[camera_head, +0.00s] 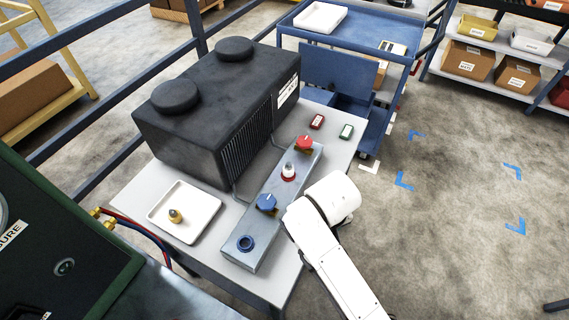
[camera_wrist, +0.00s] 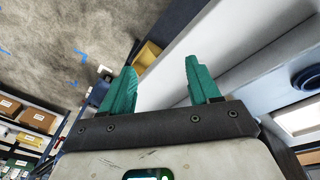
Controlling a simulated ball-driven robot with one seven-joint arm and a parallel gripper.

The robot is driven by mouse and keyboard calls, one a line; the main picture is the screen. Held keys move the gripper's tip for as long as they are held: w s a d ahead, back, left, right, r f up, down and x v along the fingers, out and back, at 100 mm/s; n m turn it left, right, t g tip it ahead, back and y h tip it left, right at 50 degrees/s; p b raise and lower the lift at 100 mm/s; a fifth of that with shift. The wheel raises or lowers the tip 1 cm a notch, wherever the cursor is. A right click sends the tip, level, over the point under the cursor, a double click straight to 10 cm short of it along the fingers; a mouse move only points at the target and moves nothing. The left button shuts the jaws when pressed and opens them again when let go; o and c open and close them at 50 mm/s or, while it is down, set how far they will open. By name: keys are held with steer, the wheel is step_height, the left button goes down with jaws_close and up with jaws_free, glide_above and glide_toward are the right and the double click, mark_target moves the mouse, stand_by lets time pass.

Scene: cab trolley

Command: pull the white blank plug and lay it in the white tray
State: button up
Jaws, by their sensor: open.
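A white plug (camera_head: 288,169) stands in a red-ringed port on the grey metal panel (camera_head: 250,222), between a blue knob (camera_head: 267,203) and a red knob (camera_head: 304,143). A white tray (camera_head: 205,205) lies left of the panel with a small brass fitting (camera_head: 175,216) in it. In the head view my white arm end is just right of the panel and hides my gripper. In the wrist view my gripper (camera_wrist: 164,83) has its two green fingers spread apart with nothing between them. The white plug cannot be made out there.
A blue-ringed port (camera_head: 246,243) is at the panel's near end; a blue ring also shows in the wrist view (camera_wrist: 307,79). A large dark unit (camera_head: 215,115) stands behind the panel. A blue trolley (camera_head: 352,32) holds another white tray (camera_head: 320,17). Floor to the right is open.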

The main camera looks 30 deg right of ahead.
steer(key=s+d+f+y, duration=0.1)
steer(key=s+d, duration=0.2)
steer(key=s, duration=1.3)
steer(key=shift+s+f+n, duration=0.2)
steer(key=shift+n, duration=0.2)
steer(key=shift+c, duration=0.3)
